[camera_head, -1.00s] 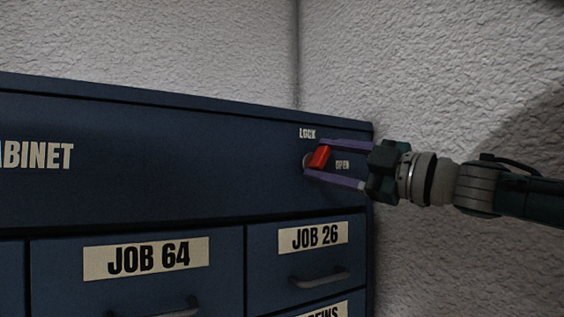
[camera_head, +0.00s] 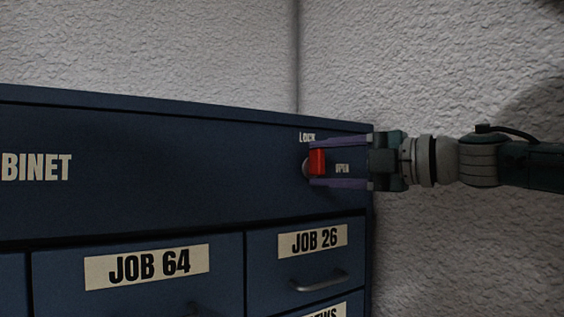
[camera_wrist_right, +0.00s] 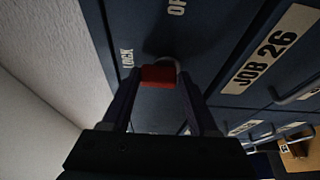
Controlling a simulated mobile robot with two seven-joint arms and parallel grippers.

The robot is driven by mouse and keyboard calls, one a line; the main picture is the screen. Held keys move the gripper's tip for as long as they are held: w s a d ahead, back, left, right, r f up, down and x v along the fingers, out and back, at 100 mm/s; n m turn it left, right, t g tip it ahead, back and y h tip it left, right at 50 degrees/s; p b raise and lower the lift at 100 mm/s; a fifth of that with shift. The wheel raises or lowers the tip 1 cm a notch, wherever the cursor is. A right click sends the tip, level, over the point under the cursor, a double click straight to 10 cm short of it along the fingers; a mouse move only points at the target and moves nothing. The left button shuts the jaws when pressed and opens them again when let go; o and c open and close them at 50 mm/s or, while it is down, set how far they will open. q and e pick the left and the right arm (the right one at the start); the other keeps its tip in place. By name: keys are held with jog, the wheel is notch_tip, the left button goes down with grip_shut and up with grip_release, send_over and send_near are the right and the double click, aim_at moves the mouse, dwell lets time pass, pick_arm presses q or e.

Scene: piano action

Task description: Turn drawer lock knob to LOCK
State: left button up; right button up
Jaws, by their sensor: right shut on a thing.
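The red lock knob (camera_head: 317,162) sits on a round base at the upper right of the dark blue cabinet front (camera_head: 150,165). Its red block looks nearly upright. The LOCK label (camera_head: 307,137) is just above it and the OPEN label (camera_head: 342,168) is to its right. My right gripper (camera_head: 314,162) comes in from the right and is shut on the knob, one finger above and one below. In the right wrist view the red knob (camera_wrist_right: 159,75) lies between the fingers, with the LOCK label (camera_wrist_right: 127,57) to its left. My left gripper is not in view.
Below are drawers labelled JOB 64 (camera_head: 150,266) and JOB 26 (camera_head: 316,240), with a handle (camera_head: 320,281) on the latter. A rough pale wall (camera_head: 430,80) stands behind and to the right of the cabinet.

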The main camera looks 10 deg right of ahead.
jog(key=shift+d+r, duration=0.1)
jog(key=shift+r, duration=0.2)
grip_shut()
jog(key=o, duration=1.3)
grip_release()
jog(key=shift+f, duration=0.25)
jog(key=shift+f, duration=0.25)
jog(key=shift+s+d+f+b, duration=0.1)
jog(key=shift+s+d+b, duration=0.05)
jog(key=shift+b, duration=0.2)
jog(key=b+v, duration=0.1)
jog(key=v, duration=0.1)
jog(key=b+v, duration=0.1)
jog(key=v, duration=0.1)
jog(key=r+b+v, duration=0.1)
jog(key=v, duration=0.2)
jog(key=shift+b, duration=0.3)
